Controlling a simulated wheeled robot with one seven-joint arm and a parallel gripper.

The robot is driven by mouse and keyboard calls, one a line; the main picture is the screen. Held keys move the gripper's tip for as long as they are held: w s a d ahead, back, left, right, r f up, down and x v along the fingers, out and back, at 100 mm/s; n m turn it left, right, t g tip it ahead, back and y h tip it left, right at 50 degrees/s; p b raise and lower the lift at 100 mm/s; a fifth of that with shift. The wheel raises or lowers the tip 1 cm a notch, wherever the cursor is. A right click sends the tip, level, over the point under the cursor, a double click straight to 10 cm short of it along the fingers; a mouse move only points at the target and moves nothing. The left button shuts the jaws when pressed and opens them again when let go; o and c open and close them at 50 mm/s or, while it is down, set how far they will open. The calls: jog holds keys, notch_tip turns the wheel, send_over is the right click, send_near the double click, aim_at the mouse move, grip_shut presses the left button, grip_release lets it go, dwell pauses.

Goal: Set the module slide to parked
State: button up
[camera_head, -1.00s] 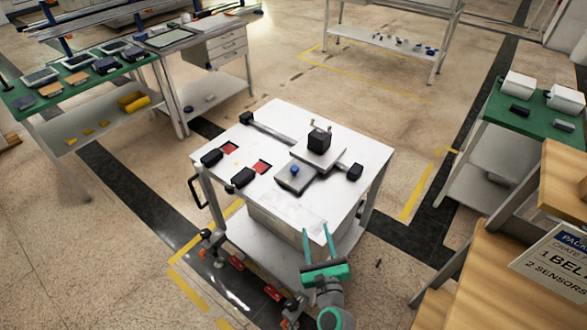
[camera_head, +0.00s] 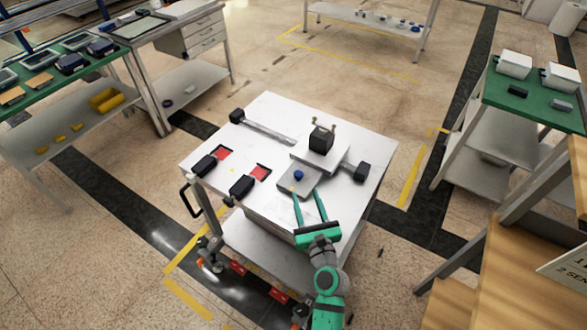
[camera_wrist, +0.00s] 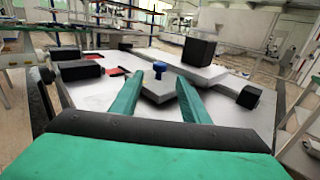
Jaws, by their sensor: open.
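The module slide stands on the white cart top (camera_head: 270,112). A rail (camera_head: 265,129) runs from a dark end block (camera_head: 237,116) at the far left toward a pale carriage plate (camera_head: 335,160) bearing a black cube (camera_head: 321,139). A dark block (camera_head: 362,172) sits at the right. My gripper (camera_head: 306,192) is open, its green fingers pointing at the grey plate. Contact cannot be told.
Two black blocks (camera_head: 242,186) lie beside red patches (camera_head: 260,173) on the cart's left side. A green-topped bench (camera_head: 530,105) with white bins stands right, a wooden structure (camera_head: 500,260) at lower right. Another green bench (camera_head: 60,80) is at left.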

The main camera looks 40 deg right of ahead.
aim_at(300, 177)
jog(key=x, duration=1)
jog(key=shift+w+d+r, duration=0.1)
jog(key=shift+w, duration=0.1)
grip_shut()
jog(key=shift+w, duration=0.1)
